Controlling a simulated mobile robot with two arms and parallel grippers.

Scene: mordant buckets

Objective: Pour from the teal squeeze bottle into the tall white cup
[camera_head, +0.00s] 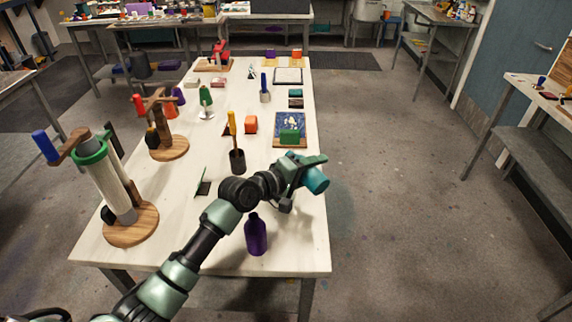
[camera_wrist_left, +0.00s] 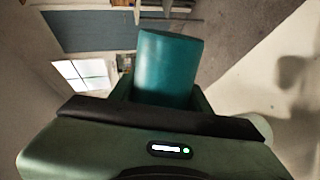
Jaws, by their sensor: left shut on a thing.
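The teal squeeze bottle (camera_head: 317,181) is held by my left gripper (camera_head: 303,172), above the right edge of the long white table (camera_head: 240,190). The bottle lies tilted, with its rounded teal end out to the right. In the left wrist view the teal bottle (camera_wrist_left: 167,68) sticks out beyond the gripper body, and its other end is hidden. I cannot make out the tall white cup for sure in the head view; my arm covers part of the table. A pale rounded thing (camera_wrist_left: 263,128) shows beside the gripper in the wrist view, mostly hidden. My right gripper is out of view.
A purple bottle (camera_head: 256,236) stands at the near edge, close to my left forearm. A dark cup with a yellow-handled tool (camera_head: 237,160) stands behind the arm. A tall white roll stand (camera_head: 113,190) fills the near left. Open floor lies right of the table.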

